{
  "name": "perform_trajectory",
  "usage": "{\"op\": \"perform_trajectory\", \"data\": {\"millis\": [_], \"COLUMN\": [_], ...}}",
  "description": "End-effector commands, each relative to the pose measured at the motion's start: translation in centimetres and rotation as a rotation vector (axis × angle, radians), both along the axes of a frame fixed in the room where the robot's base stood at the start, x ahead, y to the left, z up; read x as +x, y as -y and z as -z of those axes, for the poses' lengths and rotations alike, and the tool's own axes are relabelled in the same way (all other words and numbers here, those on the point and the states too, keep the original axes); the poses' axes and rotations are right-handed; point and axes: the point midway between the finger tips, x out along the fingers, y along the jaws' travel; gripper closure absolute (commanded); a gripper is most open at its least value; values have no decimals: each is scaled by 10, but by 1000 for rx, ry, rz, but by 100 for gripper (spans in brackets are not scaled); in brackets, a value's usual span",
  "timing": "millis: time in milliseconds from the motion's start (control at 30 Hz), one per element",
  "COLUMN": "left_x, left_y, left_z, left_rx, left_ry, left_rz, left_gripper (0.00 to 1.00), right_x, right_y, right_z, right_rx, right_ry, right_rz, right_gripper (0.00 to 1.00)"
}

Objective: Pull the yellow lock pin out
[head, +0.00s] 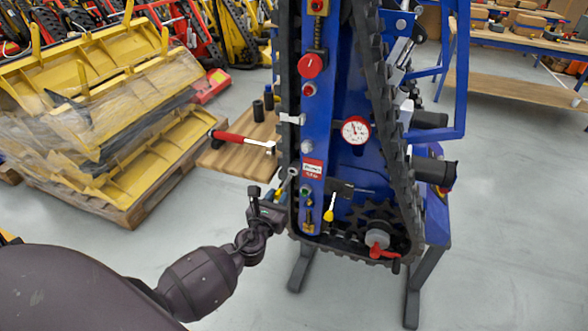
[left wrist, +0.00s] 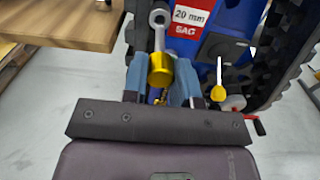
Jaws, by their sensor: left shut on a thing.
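My left gripper (head: 270,208) is at the lower left edge of the blue tracked carrier (head: 314,130). In the left wrist view its two blue-grey fingers (left wrist: 161,84) are shut on the yellow lock pin (left wrist: 160,72), a yellow cylinder with a grey ring-ended shank pointing away from me. In the head view a little of the yellow pin (head: 278,193) shows just above the gripper. The pin is close to the blue plate; I cannot tell how far it sits in its hole. My right gripper is not in view.
A yellow-knobbed lever (head: 328,215) and a red handle (head: 380,252) are right of my gripper. A red-handled tool (head: 230,137) lies over a wooden top (head: 225,160) to the left. Black track (head: 283,90) edges the carrier. Yellow parts on a pallet (head: 130,216) stand left.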

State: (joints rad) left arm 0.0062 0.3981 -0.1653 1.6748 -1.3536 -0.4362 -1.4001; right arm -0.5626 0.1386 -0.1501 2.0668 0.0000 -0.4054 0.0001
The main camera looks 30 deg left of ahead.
Motion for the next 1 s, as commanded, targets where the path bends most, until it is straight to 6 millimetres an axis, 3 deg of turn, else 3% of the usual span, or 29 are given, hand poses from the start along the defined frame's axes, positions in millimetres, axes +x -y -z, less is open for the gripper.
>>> {"op": "perform_trajectory", "data": {"millis": [267, 800, 1000], "left_x": [-1, -32, -34], "left_y": [0, 7, 8], "left_z": [0, 0, 0], "left_rx": [0, -1, -1], "left_ry": [0, 0, 1], "left_rz": [0, 0, 0], "left_gripper": [100, 100, 100], "right_x": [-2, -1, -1], "right_y": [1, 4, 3], "right_z": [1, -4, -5], "right_rx": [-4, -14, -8], "right_ry": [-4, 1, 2], "right_rz": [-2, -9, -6], "right_gripper": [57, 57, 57]}}
